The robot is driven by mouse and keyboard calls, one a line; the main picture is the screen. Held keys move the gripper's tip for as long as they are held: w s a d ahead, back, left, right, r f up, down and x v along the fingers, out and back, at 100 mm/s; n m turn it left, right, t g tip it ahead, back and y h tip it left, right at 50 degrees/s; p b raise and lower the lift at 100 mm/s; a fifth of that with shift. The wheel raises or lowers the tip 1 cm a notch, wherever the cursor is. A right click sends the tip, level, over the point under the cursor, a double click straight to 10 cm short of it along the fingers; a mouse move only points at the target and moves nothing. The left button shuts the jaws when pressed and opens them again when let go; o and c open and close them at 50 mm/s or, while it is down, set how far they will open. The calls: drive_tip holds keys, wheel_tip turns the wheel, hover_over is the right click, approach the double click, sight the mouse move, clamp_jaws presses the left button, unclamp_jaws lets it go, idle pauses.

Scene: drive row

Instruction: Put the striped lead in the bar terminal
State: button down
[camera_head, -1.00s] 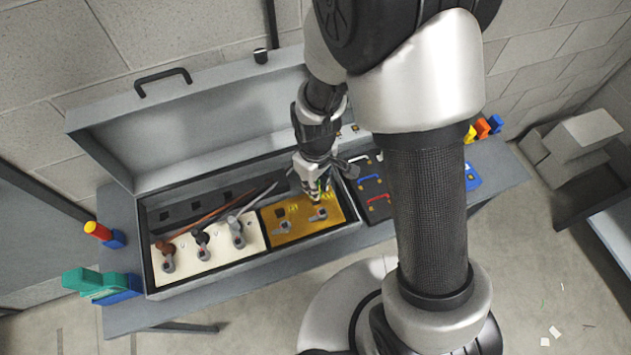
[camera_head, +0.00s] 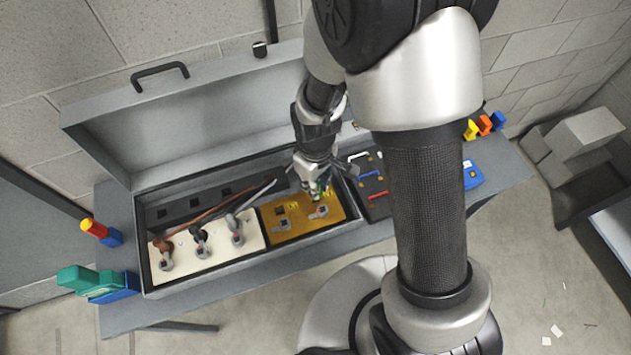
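My gripper (camera_head: 318,190) points down over the yellow panel (camera_head: 300,233) in the open grey case. A small green and yellow bit, probably the striped lead (camera_head: 325,186), shows at the fingers. The fingers and the wrist hide most of it, and I cannot tell whether they are closed on it. The panel has a left terminal (camera_head: 283,224) and a right terminal (camera_head: 320,212), just below the fingertips in the picture. I cannot tell which is the bar terminal.
On the white panel (camera_head: 205,263) a brown lead (camera_head: 200,223), a black lead and a grey lead (camera_head: 246,203) run to three terminals. The case lid (camera_head: 200,110) stands open behind. Colored blocks stand at both bench ends.

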drive_tip(key=shift+f+b, duration=1.2)
drive_tip(key=shift+f, duration=0.25)
drive_tip(key=shift+f, duration=0.1)
drive_tip(key=c, duration=1.4)
unclamp_jaws()
drive_tip(key=shift+c, duration=0.2)
wheel_tip(320, 180, up, 12)
drive_tip(key=shift+r, duration=0.1)
